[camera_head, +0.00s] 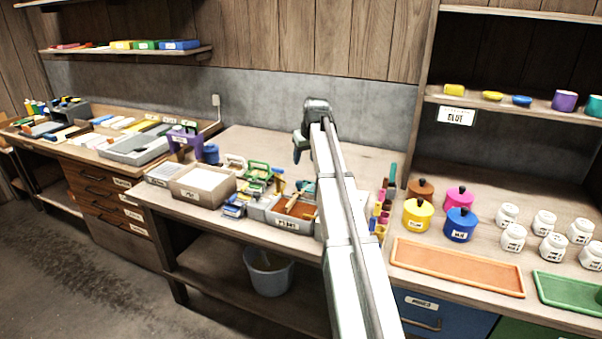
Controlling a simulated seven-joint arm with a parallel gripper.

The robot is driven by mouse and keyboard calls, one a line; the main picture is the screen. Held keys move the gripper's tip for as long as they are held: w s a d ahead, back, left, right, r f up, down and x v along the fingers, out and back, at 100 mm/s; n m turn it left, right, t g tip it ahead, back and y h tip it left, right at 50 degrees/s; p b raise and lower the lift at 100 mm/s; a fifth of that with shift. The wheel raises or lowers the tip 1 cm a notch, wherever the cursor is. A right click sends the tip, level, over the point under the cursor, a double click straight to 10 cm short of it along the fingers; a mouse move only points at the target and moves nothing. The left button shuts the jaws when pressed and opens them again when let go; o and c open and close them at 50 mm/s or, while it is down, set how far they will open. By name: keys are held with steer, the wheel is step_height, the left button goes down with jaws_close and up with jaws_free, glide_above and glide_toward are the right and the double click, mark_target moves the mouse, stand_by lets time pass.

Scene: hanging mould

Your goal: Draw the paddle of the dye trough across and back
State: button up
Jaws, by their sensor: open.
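The dye trough (262,214) is a grey, labelled box near the front edge of the middle bench, with orange-brown contents. A thin wooden stick (294,203), which looks like the paddle, slants across it. My white arm comes up from the bottom and bends at a dark joint above the bench. My gripper (298,160) hangs from that joint, above and behind the trough, apart from it. It is open, with nothing seen in it; its fingers are small and hard to make out. My arm hides the trough's right end.
Several small coloured tools and blocks crowd the trough's left side, beside an open pale box (203,184). Lidded coloured pots (461,224), white jars and an orange tray (457,265) stand to the right. The bench behind the trough is mostly clear. A bucket (270,272) sits below.

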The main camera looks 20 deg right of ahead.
mark_target(300, 182)
steer(key=x, duration=1.3)
steer(key=shift+w+f, duration=0.1)
steer(key=shift+f, duration=0.1)
jaws_close()
steer(key=shift+d, duration=0.1)
